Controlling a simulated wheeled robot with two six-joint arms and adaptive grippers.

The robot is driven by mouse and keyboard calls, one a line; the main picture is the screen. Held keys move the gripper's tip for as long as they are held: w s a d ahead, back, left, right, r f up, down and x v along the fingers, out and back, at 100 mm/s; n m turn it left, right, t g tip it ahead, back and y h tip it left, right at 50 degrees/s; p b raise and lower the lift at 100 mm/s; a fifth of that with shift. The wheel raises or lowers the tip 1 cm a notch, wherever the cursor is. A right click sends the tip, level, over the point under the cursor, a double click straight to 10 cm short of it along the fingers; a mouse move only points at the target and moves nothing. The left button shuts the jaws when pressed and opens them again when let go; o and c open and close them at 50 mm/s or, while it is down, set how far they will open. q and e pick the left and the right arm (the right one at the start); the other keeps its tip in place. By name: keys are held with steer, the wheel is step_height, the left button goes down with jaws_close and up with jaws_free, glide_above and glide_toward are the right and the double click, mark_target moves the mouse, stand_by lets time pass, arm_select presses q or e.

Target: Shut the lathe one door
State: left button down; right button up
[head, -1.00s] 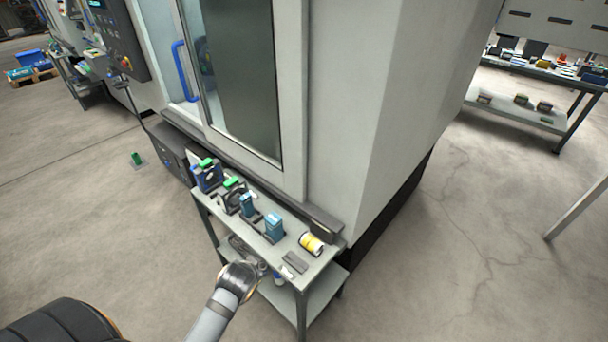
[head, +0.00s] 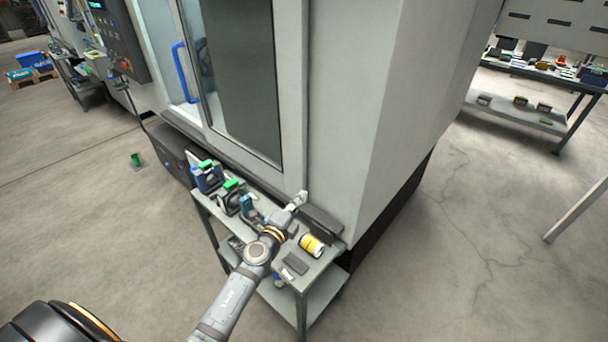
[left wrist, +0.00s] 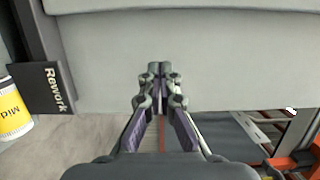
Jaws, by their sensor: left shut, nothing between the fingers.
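The lathe (head: 340,100) is a large pale grey machine filling the middle of the head view. Its front has a tall dark window (head: 240,85) and a blue upright door handle (head: 184,72) at the left. My left gripper (head: 301,197) is shut and empty, low by the machine's front right corner, above the side table and well right of and below the handle. In the left wrist view its closed fingertips (left wrist: 160,68) point at a plain pale panel; contact cannot be told. My right gripper is not in view.
A narrow grey table (head: 318,268) stands against the machine front, holding blue and green-topped items (head: 207,176), a yellow-white cylinder (head: 312,245) and a dark block. A control panel (head: 115,38) hangs at left.

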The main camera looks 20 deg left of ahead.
arm_select(q)
steer(key=w, duration=0.5)
steer(key=w+d+b, duration=0.1)
steer(key=w, duration=0.2)
steer(key=shift+w+f, duration=0.1)
steer(key=shift+w, duration=0.25)
steer(key=w+a, duration=0.1)
steer(key=a+b, duration=0.1)
steer(key=shift+w+a, duration=0.55)
steer(key=shift+a, duration=0.35)
